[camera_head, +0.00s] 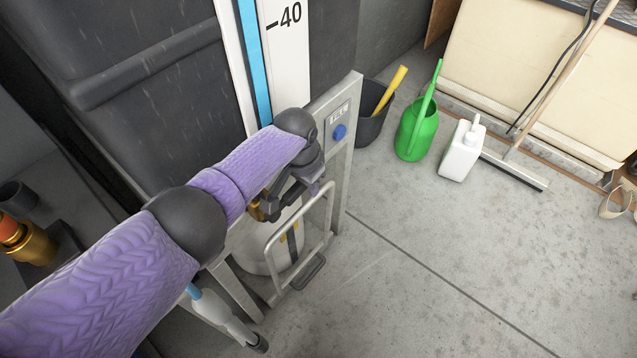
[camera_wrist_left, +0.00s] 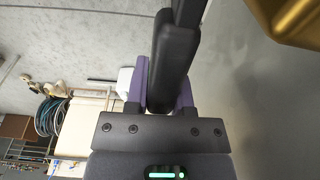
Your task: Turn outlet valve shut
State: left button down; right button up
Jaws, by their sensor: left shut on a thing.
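My left arm reaches in from the left in the head view. My left gripper (camera_head: 268,207) is at the outlet valve (camera_head: 257,213), a small brass part mostly hidden behind the gripper and wrist. In the left wrist view, a large brass surface (camera_wrist_left: 292,18) fills the upper right corner. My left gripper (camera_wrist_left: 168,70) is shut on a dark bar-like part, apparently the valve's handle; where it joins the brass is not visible. I cannot tell the valve's exact angle. My right gripper is in neither view.
A metal frame (camera_head: 345,130) with a blue knob (camera_head: 340,132) stands beside my wrist. A grey loop rail (camera_head: 329,232) is close to my gripper. A brass fitting (camera_head: 28,243) is at left.

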pick_arm(q)
jog(key=shift+s+f+g+y+b, duration=0.15)
jog(key=shift+f+g+y+b, duration=0.25)
jog(key=shift+f+g+b, duration=0.6)
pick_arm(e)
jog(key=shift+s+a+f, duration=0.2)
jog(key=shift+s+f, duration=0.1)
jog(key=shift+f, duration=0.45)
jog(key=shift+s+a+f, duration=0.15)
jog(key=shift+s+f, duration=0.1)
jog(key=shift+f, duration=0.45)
pick_arm(q)
jog(key=shift+r+t, duration=0.25)
jog(key=shift+t, duration=0.05)
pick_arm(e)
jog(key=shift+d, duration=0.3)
pick_arm(q)
jog(key=shift+c, duration=2.4)
grip_release()
notch_tip(320, 180, up, 10)
jog(key=p, duration=0.5)
jog(key=shift+p, duration=0.3)
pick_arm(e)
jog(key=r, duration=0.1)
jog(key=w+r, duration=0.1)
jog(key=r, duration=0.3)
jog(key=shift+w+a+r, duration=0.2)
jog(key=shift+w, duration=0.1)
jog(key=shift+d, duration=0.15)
